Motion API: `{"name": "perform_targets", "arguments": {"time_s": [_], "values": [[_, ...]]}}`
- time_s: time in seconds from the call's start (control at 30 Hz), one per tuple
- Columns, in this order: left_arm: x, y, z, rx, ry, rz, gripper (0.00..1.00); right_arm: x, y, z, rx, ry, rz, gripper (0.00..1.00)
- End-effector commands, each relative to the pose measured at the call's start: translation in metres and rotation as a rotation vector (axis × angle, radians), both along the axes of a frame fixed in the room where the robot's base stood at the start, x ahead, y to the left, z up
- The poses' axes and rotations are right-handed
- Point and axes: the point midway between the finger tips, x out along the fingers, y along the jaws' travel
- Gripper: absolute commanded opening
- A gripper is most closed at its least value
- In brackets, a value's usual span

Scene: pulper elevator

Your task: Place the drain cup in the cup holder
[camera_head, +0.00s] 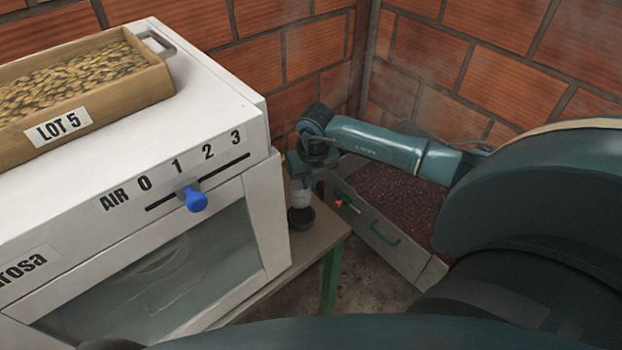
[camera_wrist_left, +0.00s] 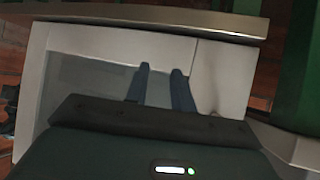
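My right gripper (camera_head: 300,178) points down beside the right side of the white machine. Directly below it is a small pale cup-like thing (camera_head: 301,198), probably the drain cup. A dark round piece (camera_head: 301,217), possibly the cup holder, sits under that on a narrow ledge. The pale thing appears to touch or sit in the dark piece. The gripper's fingers are too small and dark to tell whether they hold it. My left gripper (camera_wrist_left: 160,70) shows in the left wrist view with its two fingers apart and nothing between them, over a pale panel.
The white machine (camera_head: 222,118) has a blue slider knob (camera_head: 196,200) and carries a wooden LOT 5 tray (camera_head: 130,100) of beans. The ledge (camera_head: 318,242) has a green leg. A bin of dark red material (camera_head: 395,200) stands right. Brick walls close the back.

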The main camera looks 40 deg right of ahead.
Motion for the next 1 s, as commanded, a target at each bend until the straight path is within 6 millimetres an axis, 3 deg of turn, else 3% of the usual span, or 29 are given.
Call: {"name": "perform_targets", "arguments": {"time_s": [0.6,1.0], "values": [[0.008,-0.015,-0.010,-0.028,-0.075,-0.045,0.25,0.000,0.000,-0.060,0.002,-0.001,-0.002,0.00],[0.006,-0.020,-0.006,-0.041,-0.087,-0.060,0.25,0.000,-0.001,-0.067,0.001,0.001,-0.002,0.00]]}}
